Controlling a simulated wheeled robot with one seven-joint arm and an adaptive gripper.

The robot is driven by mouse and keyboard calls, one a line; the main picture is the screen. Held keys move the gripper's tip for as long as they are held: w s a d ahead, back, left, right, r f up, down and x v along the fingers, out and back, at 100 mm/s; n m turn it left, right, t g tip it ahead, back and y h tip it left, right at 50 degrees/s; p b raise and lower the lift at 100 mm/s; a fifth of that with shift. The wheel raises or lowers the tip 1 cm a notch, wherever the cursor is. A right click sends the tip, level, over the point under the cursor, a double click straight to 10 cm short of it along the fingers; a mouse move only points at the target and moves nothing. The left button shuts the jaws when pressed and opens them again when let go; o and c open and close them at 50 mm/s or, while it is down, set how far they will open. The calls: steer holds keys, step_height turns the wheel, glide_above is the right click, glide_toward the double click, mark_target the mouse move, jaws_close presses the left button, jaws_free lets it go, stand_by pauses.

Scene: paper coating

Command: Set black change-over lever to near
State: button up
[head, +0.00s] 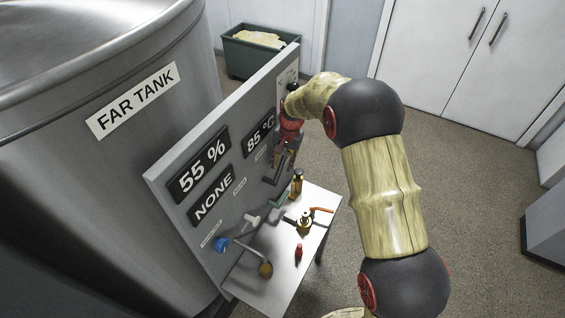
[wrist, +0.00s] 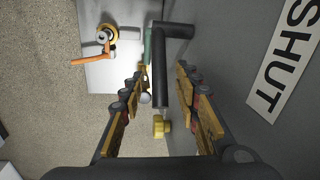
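The black lever (wrist: 160,75) shows in the wrist view as a bent dark bar standing out from the grey panel, its long arm running down the picture. My gripper (wrist: 163,82) is open, with one finger on each side of this arm. Gaps show between the bar and the fingers, so I see no grip on it. In the head view, my gripper (head: 284,152) is at the panel's right part, close to the dark lever (head: 273,172); small details there are hard to make out.
The grey panel (head: 175,225) stands before the far tank (head: 75,190). A white table (head: 318,243) below carries an orange-handled valve (head: 305,221), an amber bottle (head: 297,183) and a small red item (head: 299,252). A yellow knob (wrist: 160,128) and a SHUT label (wrist: 287,60) are near my fingers.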

steer(key=shift+c, duration=1)
jaws_close()
